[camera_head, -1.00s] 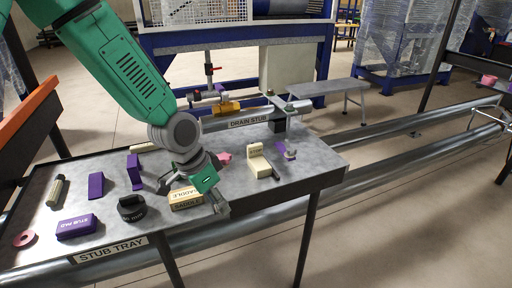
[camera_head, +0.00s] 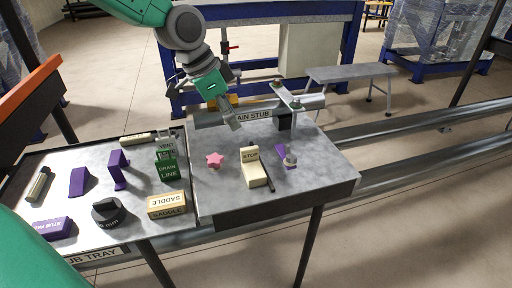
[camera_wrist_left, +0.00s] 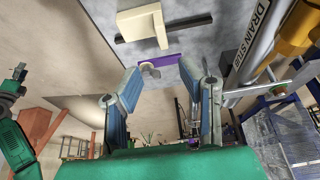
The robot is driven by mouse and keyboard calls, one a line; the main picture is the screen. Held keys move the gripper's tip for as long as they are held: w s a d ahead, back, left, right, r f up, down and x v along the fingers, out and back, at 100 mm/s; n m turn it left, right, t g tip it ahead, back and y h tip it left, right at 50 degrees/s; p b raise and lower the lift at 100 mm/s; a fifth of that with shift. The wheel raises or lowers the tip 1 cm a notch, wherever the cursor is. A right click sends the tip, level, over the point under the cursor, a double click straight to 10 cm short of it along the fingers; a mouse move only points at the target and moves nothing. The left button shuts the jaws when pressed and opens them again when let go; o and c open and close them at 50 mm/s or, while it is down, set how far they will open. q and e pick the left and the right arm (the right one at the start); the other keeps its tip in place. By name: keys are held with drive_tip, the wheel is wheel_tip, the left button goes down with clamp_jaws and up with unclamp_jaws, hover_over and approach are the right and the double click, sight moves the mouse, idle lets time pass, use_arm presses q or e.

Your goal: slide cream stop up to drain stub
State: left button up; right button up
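The cream stop (camera_head: 254,172), an L-shaped block marked STOP, stands upright on the grey table beside a dark strip. It also shows at the top of the left wrist view (camera_wrist_left: 143,24). The drain stub (camera_head: 309,103), a grey pipe with a DRAIN STUB label, lies behind it along the table's back edge; it also shows in the left wrist view (camera_wrist_left: 262,48). My left gripper (camera_head: 203,104) is open and empty, above the table's back left, apart from the stop. Its spread fingers show in the left wrist view (camera_wrist_left: 167,93). A green arm at that view's left edge does not show its fingers clearly.
A purple wedge with a grey knob (camera_head: 289,160) sits right of the stop. A pink star (camera_head: 214,160) lies left of it. The saddle block (camera_head: 166,206), green drain line block (camera_head: 167,170) and black cap (camera_head: 108,212) stand on the left tray. A clamp post (camera_head: 294,116) rises by the stub.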

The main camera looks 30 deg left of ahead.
sight(247, 148)
use_arm(q)
drive_tip(key=x, duration=0.3)
drive_tip(key=b+x, duration=0.1)
drive_tip(key=x, duration=0.3)
drive_tip(key=a+x, duration=0.1)
drive_tip(key=x, duration=0.2)
drive_tip(key=shift+f, duration=0.4)
drive_tip(key=shift+w+d+f+b, duration=0.3)
drive_tip(key=shift+d+f, duration=0.15)
drive_tip(key=shift+f, duration=0.1)
drive_tip(key=shift+d+f, duration=0.15)
drive_tip(key=shift+d, duration=0.05)
